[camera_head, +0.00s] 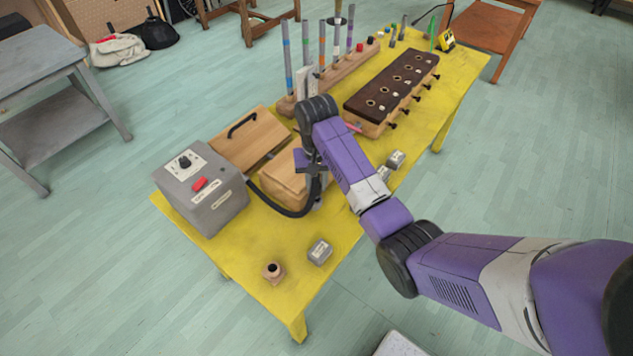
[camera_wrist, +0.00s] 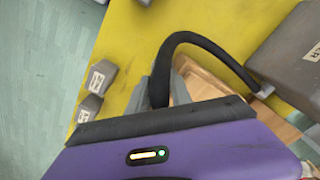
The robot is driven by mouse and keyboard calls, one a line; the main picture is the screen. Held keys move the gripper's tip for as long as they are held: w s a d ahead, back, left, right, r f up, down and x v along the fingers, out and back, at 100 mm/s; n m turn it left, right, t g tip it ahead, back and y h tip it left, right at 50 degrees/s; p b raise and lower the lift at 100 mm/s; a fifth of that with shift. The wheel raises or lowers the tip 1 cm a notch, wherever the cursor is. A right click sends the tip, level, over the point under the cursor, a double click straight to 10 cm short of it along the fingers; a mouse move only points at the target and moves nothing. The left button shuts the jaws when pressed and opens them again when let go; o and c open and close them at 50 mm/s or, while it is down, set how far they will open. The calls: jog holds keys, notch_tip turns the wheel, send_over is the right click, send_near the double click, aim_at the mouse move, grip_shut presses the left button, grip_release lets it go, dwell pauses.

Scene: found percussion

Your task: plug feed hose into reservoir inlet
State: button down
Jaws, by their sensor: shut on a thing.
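The black feed hose (camera_head: 283,209) runs from the right side of the grey box (camera_head: 212,209) in a low arc to my gripper (camera_head: 313,178). In the wrist view the hose (camera_wrist: 197,39) curves from the grey box (camera_wrist: 290,60) to my gripper (camera_wrist: 163,88), which is shut on it near its end. The hose tip is hidden by my wrist. A wooden box (camera_head: 283,184), perhaps the reservoir, lies beside and below my gripper. I cannot make out its inlet. A small wooden block (camera_head: 273,272) with a dark round hole stands near the table's front corner.
On the yellow table (camera_head: 240,258) are a lidded wooden board with a black handle (camera_head: 240,140), a grey labelled block (camera_head: 320,252), a rack of upright tubes (camera_head: 337,75) and a dark-topped wooden block (camera_head: 390,88).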

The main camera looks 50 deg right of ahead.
aim_at(316, 191)
jog(key=shift+f+b, duration=0.6)
jog(key=shift+f, duration=1)
jog(key=c, duration=1.1)
grip_release()
jog(key=shift+r+b, duration=0.4)
jog(key=shift+r, duration=3.5)
